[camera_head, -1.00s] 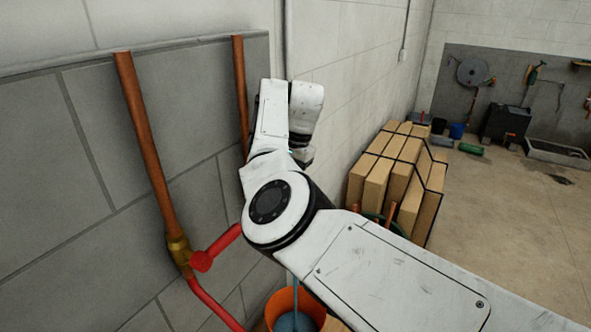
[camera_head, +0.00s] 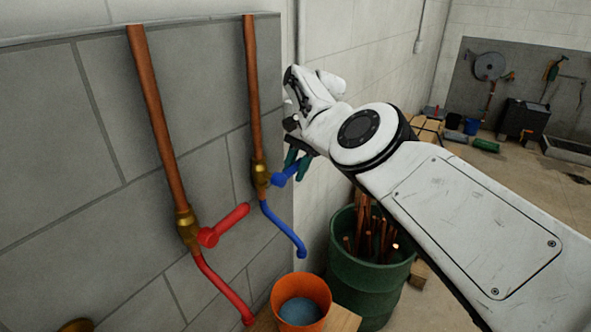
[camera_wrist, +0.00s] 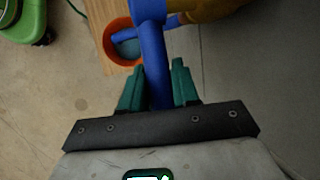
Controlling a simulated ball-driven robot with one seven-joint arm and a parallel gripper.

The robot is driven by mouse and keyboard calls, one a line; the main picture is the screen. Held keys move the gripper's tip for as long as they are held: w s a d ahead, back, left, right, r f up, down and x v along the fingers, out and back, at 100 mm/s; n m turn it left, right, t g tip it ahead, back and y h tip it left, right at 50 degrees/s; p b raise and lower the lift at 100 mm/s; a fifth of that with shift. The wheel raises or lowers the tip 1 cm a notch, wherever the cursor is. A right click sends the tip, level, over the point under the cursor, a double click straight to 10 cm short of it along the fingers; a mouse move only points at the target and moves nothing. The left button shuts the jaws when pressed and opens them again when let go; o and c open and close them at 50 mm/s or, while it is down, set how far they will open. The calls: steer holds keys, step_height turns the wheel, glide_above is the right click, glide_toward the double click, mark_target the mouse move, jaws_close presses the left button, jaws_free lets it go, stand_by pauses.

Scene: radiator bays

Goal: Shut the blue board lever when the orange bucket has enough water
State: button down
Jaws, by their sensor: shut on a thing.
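The blue lever (camera_head: 284,176) sits on a brass valve (camera_head: 260,174) on the right copper pipe of the grey board. My gripper (camera_head: 298,160) is at the lever's outer end. In the wrist view, my gripper's green fingers (camera_wrist: 159,88) stand on both sides of the blue lever (camera_wrist: 155,70) and are shut on it. The orange bucket (camera_head: 301,299) stands below on a wooden board, with water (camera_head: 300,311) in it; it also shows in the wrist view (camera_wrist: 112,33). No stream shows falling from the blue spout (camera_head: 301,250).
A red lever (camera_head: 232,218) on the left pipe stands close by, with a red spout below it. A green drum (camera_head: 368,282) holding several copper pipes stands right of the bucket, under my arm. Boxes and a tool wall are farther back.

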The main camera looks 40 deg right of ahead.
steer(key=shift+f, duration=0.1)
stand_by(0.3)
steer(key=c, duration=0.9)
jaws_free()
steer(key=shift+d, duration=0.1)
